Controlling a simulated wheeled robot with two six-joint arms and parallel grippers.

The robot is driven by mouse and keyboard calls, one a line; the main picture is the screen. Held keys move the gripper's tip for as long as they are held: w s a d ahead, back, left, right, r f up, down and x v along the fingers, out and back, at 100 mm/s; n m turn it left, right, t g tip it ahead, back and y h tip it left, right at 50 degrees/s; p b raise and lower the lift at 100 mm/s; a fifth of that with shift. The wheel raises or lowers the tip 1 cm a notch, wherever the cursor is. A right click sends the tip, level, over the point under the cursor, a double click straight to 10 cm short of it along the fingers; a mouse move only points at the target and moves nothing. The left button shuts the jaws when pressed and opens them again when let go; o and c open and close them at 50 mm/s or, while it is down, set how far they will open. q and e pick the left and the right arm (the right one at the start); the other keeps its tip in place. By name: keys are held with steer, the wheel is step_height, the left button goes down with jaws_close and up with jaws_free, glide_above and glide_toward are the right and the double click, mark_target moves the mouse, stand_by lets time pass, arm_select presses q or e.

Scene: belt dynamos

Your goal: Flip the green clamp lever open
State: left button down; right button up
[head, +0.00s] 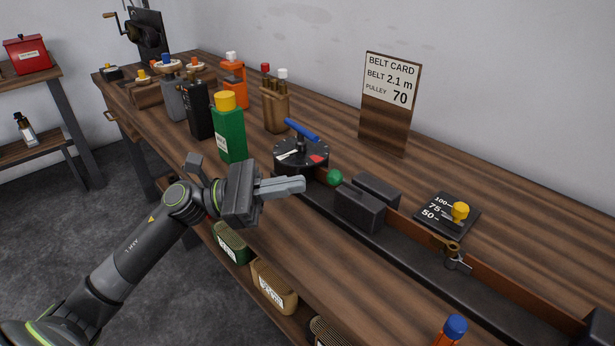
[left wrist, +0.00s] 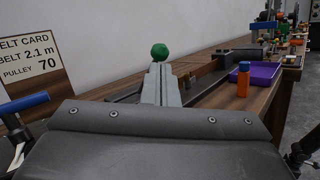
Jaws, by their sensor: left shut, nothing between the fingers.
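The green clamp lever shows as a round green knob (head: 334,177) at the near left end of the dark block clamp (head: 360,207) on the bench; its stem is not clear. My left gripper (head: 303,184) is shut and empty, with its fingertips just left of the green knob in the head view. In the left wrist view the green knob (left wrist: 160,51) sits right beyond the tips of the shut fingers (left wrist: 160,72). I cannot tell whether the tips touch it.
A dial with a blue handle (head: 301,153) stands just behind my left gripper. A green bottle (head: 228,134) stands to its left. A belt card (head: 390,100) stands at the back. The front bench top is mostly clear.

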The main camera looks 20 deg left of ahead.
mark_target(348, 184)
arm_select(q)
steer(key=shift+p+x, duration=0.55)
steer(key=shift+x, duration=1.15)
steer(key=shift+w+r, duration=0.1)
